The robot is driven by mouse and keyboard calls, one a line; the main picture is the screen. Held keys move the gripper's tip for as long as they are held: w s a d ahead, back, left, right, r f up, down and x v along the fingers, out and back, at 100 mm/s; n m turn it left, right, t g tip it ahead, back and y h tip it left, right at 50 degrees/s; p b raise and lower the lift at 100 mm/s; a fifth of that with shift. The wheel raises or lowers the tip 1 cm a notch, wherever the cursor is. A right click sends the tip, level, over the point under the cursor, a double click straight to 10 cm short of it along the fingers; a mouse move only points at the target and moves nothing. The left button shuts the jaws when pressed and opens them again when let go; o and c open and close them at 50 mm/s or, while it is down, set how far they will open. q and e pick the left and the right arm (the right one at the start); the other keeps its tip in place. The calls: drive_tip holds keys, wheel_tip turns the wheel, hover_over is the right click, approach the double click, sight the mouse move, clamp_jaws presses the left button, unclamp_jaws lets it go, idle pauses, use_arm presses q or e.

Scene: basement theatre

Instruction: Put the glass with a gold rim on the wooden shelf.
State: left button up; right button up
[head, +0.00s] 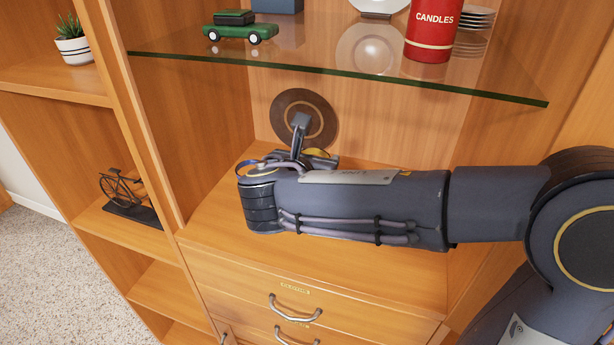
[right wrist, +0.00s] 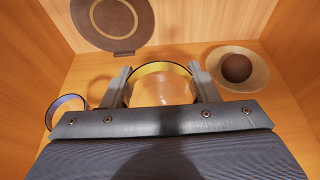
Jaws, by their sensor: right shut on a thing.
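The glass with a gold rim (right wrist: 162,86) stands between the two fingers of my right gripper (right wrist: 163,86) in the right wrist view. The fingers are shut on its sides. In the head view the gold rim (head: 317,152) shows only in part behind my right arm, near my right gripper (head: 307,140). The wooden shelf (head: 400,270) is the wide board below the glass shelf. The held glass is upright, low over this board; I cannot tell whether its base touches. My left gripper is not in view.
A blue-rimmed glass (right wrist: 68,106) stands close on the left. A bowl with a dark centre (right wrist: 238,68) is on the right, a brown round plate (right wrist: 112,22) behind. The glass shelf (head: 350,76) overhead carries a green car (head: 240,33) and a red candle tin (head: 434,30).

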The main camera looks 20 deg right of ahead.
drive_tip(key=shift+w+a+f, duration=0.15)
drive_tip(key=shift+w+f, duration=0.4)
drive_tip(key=shift+f, duration=0.6)
drive_tip(key=shift+w+a+f, duration=0.15)
drive_tip(key=shift+w+f, duration=0.35)
drive_tip(key=shift+f, duration=0.7)
drive_tip(key=shift+w+a+f, duration=0.15)
drive_tip(key=shift+w+f, duration=0.4)
drive_tip(key=shift+f, duration=0.6)
drive_tip(key=shift+f, duration=0.25)
drive_tip(key=o, duration=1.5)
drive_tip(key=shift+r, duration=0.2)
